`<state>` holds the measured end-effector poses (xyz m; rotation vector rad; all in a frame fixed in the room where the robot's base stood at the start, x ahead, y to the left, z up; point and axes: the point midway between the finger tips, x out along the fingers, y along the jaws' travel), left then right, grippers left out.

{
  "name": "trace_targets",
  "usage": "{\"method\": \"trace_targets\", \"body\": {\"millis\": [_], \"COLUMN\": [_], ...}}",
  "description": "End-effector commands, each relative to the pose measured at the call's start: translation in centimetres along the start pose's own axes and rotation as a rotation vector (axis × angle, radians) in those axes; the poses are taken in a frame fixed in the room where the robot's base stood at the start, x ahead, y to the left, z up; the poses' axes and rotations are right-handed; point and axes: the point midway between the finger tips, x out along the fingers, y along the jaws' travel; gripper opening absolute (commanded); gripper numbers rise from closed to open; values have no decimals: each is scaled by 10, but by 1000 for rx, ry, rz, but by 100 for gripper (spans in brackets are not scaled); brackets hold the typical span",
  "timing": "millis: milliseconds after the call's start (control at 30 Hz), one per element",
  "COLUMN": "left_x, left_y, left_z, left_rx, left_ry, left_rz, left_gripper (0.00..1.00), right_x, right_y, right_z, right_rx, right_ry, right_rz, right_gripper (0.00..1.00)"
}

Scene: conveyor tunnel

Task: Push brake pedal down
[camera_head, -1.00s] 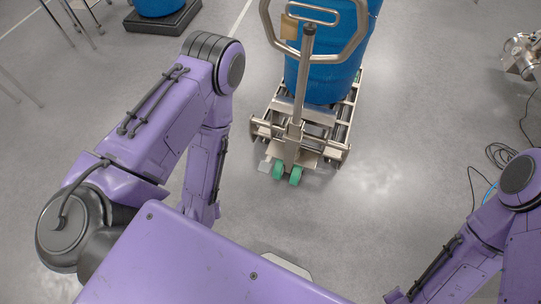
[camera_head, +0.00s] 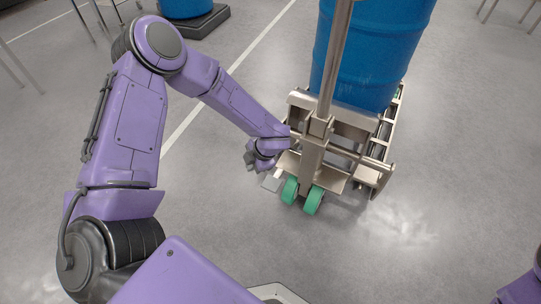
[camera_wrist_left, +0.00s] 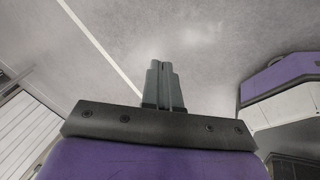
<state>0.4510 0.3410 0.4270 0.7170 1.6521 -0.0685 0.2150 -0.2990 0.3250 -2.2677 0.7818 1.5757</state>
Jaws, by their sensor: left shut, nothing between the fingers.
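The pallet truck (camera_head: 328,140) stands on the floor with a blue drum on it. A small pale plate, which looks like the brake pedal (camera_head: 271,183), sticks out low beside the left green wheel (camera_head: 290,190). My left gripper (camera_head: 250,162) is just above and to the left of this plate; I cannot tell whether it touches. In the left wrist view the fingers (camera_wrist_left: 163,80) are shut together with nothing between them, over bare floor. The pedal is not visible in that view. My right gripper is out of view; only a bit of my right arm shows.
The blue drum (camera_head: 370,50) rests on the truck behind its upright handle (camera_head: 336,60). A second green wheel (camera_head: 313,200) stands beside the first. Another blue drum on a dark base (camera_head: 205,22) and metal legs are at the back left. The floor around the truck is clear.

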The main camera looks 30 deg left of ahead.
Motion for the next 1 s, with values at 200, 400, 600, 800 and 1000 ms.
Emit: {"method": "trace_targets", "body": {"millis": [200, 400, 600, 800, 1000], "left_x": [36, 26, 53, 95, 129], "left_y": [-4, 1, -10, -26, -39], "left_z": [65, 81, 87, 97, 106], "left_rx": [-458, -588, -590, -588, -588], "left_ry": [-94, -125, -121, -122, -122], "left_rz": [-299, -414, -416, -414, -414], "left_gripper": [0, 0, 0, 0, 0], "right_x": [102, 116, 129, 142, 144], "right_y": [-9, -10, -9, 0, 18], "right_z": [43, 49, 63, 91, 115], "right_rx": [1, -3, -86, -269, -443], "right_ry": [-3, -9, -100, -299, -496], "right_rz": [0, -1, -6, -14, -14], "right_gripper": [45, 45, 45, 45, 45]}}
